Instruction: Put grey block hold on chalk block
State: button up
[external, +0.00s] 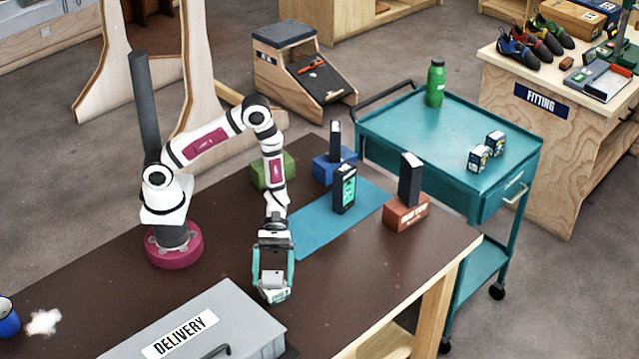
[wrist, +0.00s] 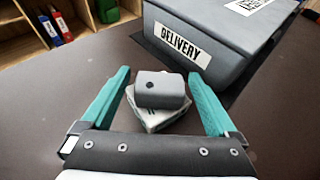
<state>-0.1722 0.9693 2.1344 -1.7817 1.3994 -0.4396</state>
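The grey block hold (wrist: 160,90), with a dark bolt hole, sits on top of the white and green chalk block (wrist: 158,118) in the wrist view. The two are turned a little relative to each other. In the external view the grey block hold (external: 271,281) and the chalk block (external: 275,296) are on the brown table near its front, under my arm. My gripper (external: 273,287) points down over them. In the wrist view my gripper's teal fingers (wrist: 159,77) are spread on either side of the hold, with a visible gap at each side. The contact face between hold and block is hidden.
A grey DELIVERY box (external: 205,325) stands close by at the front. A blue mat (external: 315,235) with a black and green item (external: 344,190) lies behind. Red (external: 405,213), blue (external: 334,170) and green (external: 266,172) blocks stand nearby.

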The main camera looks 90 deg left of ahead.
jog(key=shift+a+r, duration=0.1)
jog(key=shift+r, duration=0.1)
jog(key=v, duration=1.2)
jog(key=s+d+r+m+g+y, duration=0.1)
jog(key=s+r+m+g+y, duration=0.35)
jog(key=s+r+m, duration=0.35)
jog(key=s+a+r+m+t+y, duration=0.4)
jog(key=s+a+m+y, duration=0.4)
jog(key=m, duration=0.7)
jog(key=s+y, duration=0.1)
jog(key=y, duration=0.1)
jog(key=shift+a+r+m+y, duration=0.3)
jog(key=shift+a+r+y, duration=0.05)
jog(key=shift+a, duration=0.05)
jog(key=shift+s, duration=0.1)
